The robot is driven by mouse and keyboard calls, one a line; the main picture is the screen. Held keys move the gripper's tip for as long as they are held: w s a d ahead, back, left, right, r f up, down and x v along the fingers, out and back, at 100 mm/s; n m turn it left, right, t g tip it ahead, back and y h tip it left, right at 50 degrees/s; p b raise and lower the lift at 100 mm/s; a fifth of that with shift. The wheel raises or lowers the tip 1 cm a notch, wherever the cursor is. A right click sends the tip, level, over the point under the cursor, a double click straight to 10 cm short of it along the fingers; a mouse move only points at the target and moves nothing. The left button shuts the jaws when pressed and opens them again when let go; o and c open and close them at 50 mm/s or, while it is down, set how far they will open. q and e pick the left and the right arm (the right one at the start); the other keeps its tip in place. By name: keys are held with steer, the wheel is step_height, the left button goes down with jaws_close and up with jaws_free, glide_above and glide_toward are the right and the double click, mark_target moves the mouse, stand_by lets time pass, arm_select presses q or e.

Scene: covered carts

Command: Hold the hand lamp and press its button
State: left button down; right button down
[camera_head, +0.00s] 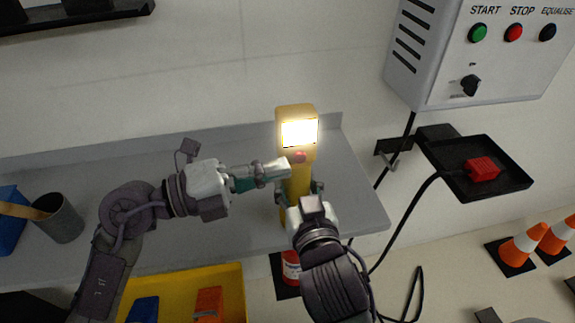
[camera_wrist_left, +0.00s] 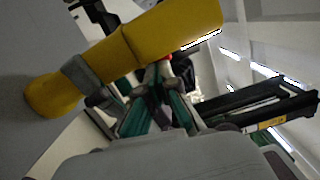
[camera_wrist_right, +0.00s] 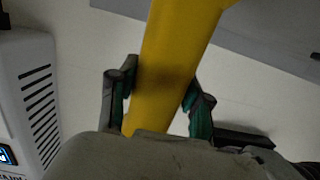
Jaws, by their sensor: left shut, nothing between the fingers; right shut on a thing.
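The yellow hand lamp (camera_head: 298,181) stands upright above the grey bench, its square light panel (camera_head: 299,133) glowing white. Its red button (camera_head: 299,157) sits just under the panel. My right gripper (camera_head: 303,188) is shut on the lamp's handle; the right wrist view shows the yellow handle (camera_wrist_right: 172,65) between its fingers. My left gripper (camera_head: 288,168) is shut and empty, its fingertips beside the lamp close under the button. In the left wrist view the lamp (camera_wrist_left: 120,55) crosses in front of the left fingers; whether they touch the button is hidden.
The grey bench (camera_head: 235,225) runs along the wall. A dark cup (camera_head: 62,222) stands at left, and a yellow bin (camera_head: 232,290) is in front. A control box (camera_head: 440,60) and black tray (camera_head: 510,170) with a red block are at right, with hanging cables.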

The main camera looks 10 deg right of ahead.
steer(key=shift+f, duration=0.15)
arm_select(q)
steer(key=s+a, duration=0.1)
steer(key=a, duration=0.7)
steer(key=shift+s, duration=0.2)
steer(key=shift+d, duration=0.1)
arm_select(e)
steer(key=shift+c, duration=2.1)
jaws_free()
steer(key=shift+w, duration=0.1)
